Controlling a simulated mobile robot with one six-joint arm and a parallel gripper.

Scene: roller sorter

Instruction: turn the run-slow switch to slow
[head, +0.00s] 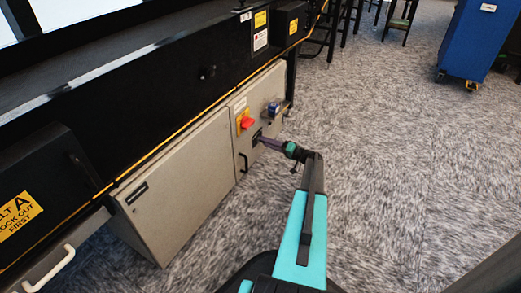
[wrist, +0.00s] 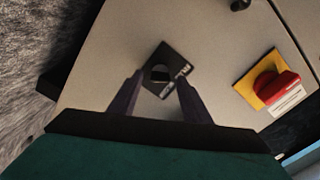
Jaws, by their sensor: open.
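The run-slow switch is a dark round knob on a black square plate (wrist: 172,63) with small white lettering, on the face of the beige cabinet (wrist: 120,40). The knob's exact pointing direction is hard to tell. My gripper (wrist: 159,80) is open, with one finger on each side of the knob in the wrist view. Whether the fingers touch it cannot be told. In the head view my gripper (head: 263,141) reaches the cabinet front at the black plate (head: 257,135), which it partly hides.
A red knob on a yellow plate (head: 244,121) sits just above the switch; it also shows in the wrist view (wrist: 277,86). A blue device (head: 272,109) and a black handle (head: 243,163) are nearby on the cabinet.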

